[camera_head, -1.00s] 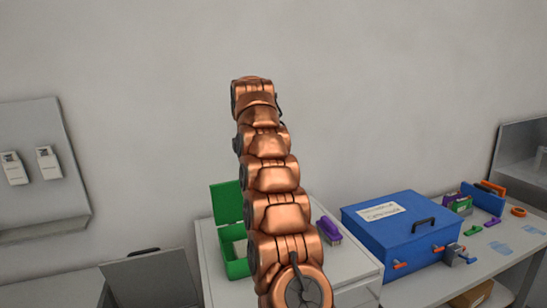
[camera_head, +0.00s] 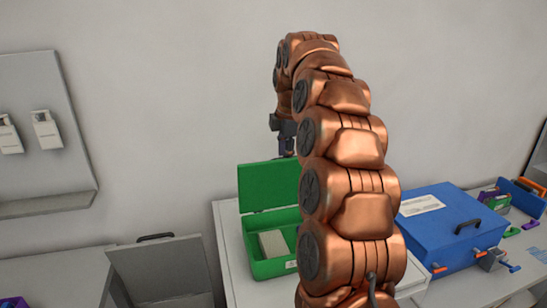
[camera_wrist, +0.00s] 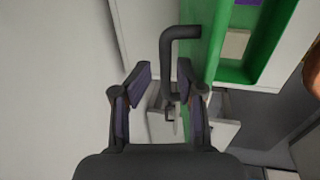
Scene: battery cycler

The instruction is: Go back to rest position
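My gripper (camera_wrist: 164,78) is open, with its two dark fingers spread apart. In the head view my gripper (camera_head: 287,144) hangs from the end of my raised copper arm, at the upper edge of the green box's raised lid. The wrist view looks down past the fingers. There, a black bent bar (camera_wrist: 182,32) shows between and beyond the fingertips, beside the green box (camera_wrist: 262,72).
The open green box (camera_head: 262,225) stands on a white cabinet and holds a pale block (camera_head: 273,243). A blue case (camera_head: 440,240) stands to the right, with small coloured tools beyond. A grey open-lidded bin (camera_head: 160,268) is at lower left. A wall panel (camera_head: 30,90) is at far left.

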